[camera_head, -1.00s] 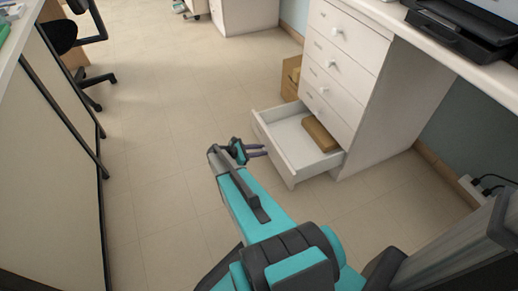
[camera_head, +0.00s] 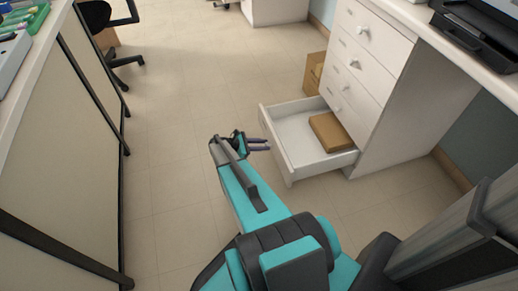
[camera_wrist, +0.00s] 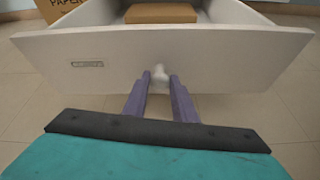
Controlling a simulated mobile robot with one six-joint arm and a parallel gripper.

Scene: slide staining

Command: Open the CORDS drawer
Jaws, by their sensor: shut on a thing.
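The bottom drawer (camera_head: 300,150) of the white cabinet is pulled well out. Its front panel (camera_wrist: 230,57) fills the upper wrist view, with a small label (camera_wrist: 87,64) too blurred to read. A white knob (camera_wrist: 159,75) sits at the middle of the panel. My gripper (camera_wrist: 160,84) has its two purple fingers on either side of the knob, shut on it. In the head view my gripper (camera_head: 266,144) is at the drawer's front. A brown box (camera_head: 331,132) lies inside the drawer.
Closed drawers with knobs are above in the cabinet (camera_head: 410,110). A cardboard box (camera_head: 314,72) stands on the floor behind the open drawer. A bench (camera_head: 60,150) runs along the left, with a black chair (camera_head: 112,45) beyond. The tiled floor between is clear.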

